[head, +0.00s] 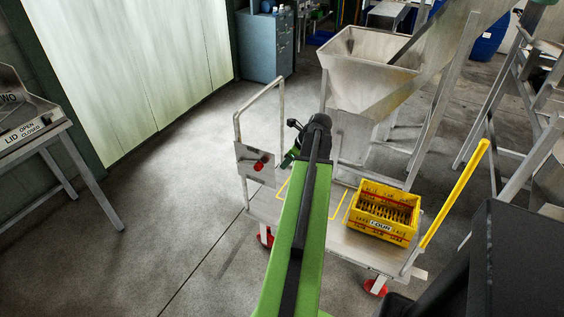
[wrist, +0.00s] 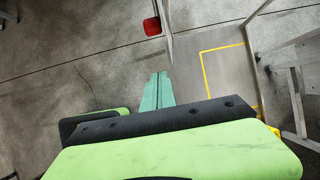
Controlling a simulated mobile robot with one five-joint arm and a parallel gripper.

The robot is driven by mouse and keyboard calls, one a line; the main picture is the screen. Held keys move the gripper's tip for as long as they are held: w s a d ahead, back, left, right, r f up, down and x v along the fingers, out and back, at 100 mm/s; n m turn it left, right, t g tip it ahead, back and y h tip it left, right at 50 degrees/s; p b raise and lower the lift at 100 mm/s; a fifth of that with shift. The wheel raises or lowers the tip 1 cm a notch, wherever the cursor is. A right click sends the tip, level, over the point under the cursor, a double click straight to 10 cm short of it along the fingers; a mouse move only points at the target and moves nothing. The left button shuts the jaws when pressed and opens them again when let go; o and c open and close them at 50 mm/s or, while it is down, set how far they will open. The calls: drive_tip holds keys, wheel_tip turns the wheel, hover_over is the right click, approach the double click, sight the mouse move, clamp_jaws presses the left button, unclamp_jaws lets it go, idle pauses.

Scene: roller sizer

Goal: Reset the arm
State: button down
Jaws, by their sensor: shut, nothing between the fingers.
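My green arm reaches forward over a grey metal trolley (head: 295,232) in the head view. My gripper (head: 288,160) hangs at the arm's far end, small and partly hidden behind the dark wrist joint. In the wrist view my gripper (wrist: 158,76) shows two teal fingers lying side by side, shut and empty. They point away from the camera over bare concrete floor, left of the trolley deck (wrist: 228,75).
A yellow crate (head: 384,214) with a slotted inside stands on the trolley's right end. Yellow lines mark the deck beside it. A steel hopper (head: 365,70) rises behind. A steel table (head: 45,135) stands at the far left. Floor left of the trolley is clear.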

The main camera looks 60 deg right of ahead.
idle(0.4)
drive_tip(key=w+a+r+n+g+y+p, duration=0.1)
drive_tip(key=w+a+r+n+p, duration=0.15)
drive_tip(key=w+a, duration=0.95)
drive_tip(key=w+a+r+n+y+p, duration=0.15)
drive_tip(key=w+a+n, duration=0.25)
drive_tip(key=w+a, duration=0.85)
drive_tip(key=w+a+r+n+g+p, duration=0.1)
drive_tip(key=w+a+n+g+p, duration=0.2)
drive_tip(key=a+n, duration=1.15)
drive_tip(key=s+a+n+g+h, duration=0.1)
drive_tip(key=s+a+n, duration=0.1)
drive_tip(key=a+n, duration=0.5)
drive_tip(key=s+a+n+h+p, duration=0.1)
drive_tip(key=s+a+n, duration=0.2)
drive_tip(key=a+n, duration=0.4)
drive_tip(key=a, duration=0.5)
drive_tip(key=shift+r+n+g+h, duration=0.2)
drive_tip(key=shift+n+g+h, duration=0.15)
drive_tip(key=shift+n+g, duration=0.05)
drive_tip(key=shift+s, duration=0.15)
